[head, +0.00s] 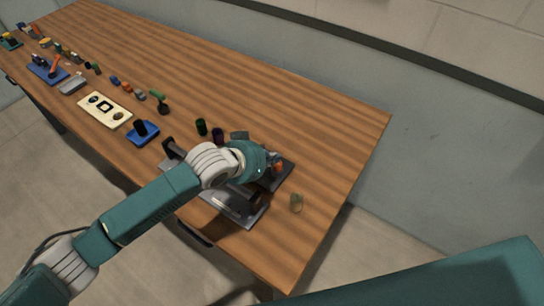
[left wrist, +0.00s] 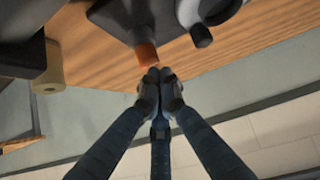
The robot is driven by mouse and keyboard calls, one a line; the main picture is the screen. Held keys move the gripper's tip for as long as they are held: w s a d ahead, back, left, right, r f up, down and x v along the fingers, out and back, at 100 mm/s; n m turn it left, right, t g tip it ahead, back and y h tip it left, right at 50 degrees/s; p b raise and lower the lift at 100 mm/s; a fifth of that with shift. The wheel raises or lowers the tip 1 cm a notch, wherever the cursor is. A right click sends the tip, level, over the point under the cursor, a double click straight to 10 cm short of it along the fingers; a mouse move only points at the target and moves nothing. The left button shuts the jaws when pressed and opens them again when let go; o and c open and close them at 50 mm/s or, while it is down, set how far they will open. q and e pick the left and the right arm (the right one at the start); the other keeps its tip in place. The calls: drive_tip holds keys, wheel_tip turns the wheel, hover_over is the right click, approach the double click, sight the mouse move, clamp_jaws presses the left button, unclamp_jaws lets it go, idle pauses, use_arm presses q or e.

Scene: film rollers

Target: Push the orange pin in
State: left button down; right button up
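The orange pin (head: 278,168) sits at the far right end of a dark grey roller device (head: 240,207) on the wooden table. In the left wrist view the orange pin (left wrist: 148,54) sticks out from a dark part of the device. My left gripper (left wrist: 159,76) has its fingertips together with nothing between them. They are just beside the pin's end; I cannot tell whether they touch it. In the head view my left gripper (head: 273,159) is over the device and hides part of it. My right gripper is not in view.
A tan cylinder (head: 297,202) stands right of the device. Dark green (head: 201,127) and purple (head: 217,136) cylinders stand behind it. A blue block with a black knob (head: 142,132) and a cream plate (head: 104,110) lie to the left. The table's right end is clear.

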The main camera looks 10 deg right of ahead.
use_arm(q)
drive_tip(key=shift+f+p, duration=0.3)
drive_tip(key=shift+f, duration=0.15)
drive_tip(key=shift+s, duration=0.1)
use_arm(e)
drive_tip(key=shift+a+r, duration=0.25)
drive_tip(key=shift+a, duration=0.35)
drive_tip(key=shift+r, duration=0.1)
